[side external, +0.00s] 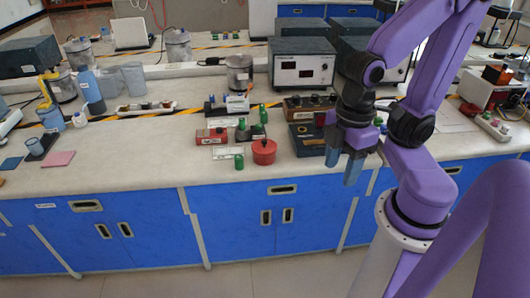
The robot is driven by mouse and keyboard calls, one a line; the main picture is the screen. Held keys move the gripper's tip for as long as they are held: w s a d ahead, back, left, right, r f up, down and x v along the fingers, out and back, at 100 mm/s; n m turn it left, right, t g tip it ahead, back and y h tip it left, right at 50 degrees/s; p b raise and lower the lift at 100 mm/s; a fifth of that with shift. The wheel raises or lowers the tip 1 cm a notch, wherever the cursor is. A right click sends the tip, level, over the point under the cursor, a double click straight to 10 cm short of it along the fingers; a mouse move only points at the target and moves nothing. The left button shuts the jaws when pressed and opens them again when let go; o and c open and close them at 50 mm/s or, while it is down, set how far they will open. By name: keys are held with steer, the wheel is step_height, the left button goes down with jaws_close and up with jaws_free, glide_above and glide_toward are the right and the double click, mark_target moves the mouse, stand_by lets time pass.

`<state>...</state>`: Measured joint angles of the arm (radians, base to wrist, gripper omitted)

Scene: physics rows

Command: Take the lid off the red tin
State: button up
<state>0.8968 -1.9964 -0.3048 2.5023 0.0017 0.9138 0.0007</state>
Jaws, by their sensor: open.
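The red tin (264,155) is a short round tin on the pale benchtop near the front edge, at the middle of the side external view. A small dark knob shows on its top, and its lid appears to be on. My gripper (343,166) hangs to the right of the tin, clear of it, with its blue-grey fingers pointing down near the front edge of the bench. The fingers are apart and nothing shows between them.
A small green cylinder (239,162) stands just left of the tin, and a red box (211,136) lies behind it. Dark boxes (307,138) lie to the right, close to my gripper. A metal can (239,75) and a meter (303,66) stand behind.

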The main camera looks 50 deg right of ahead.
stand_by(0.4)
steer(key=o, duration=0.9)
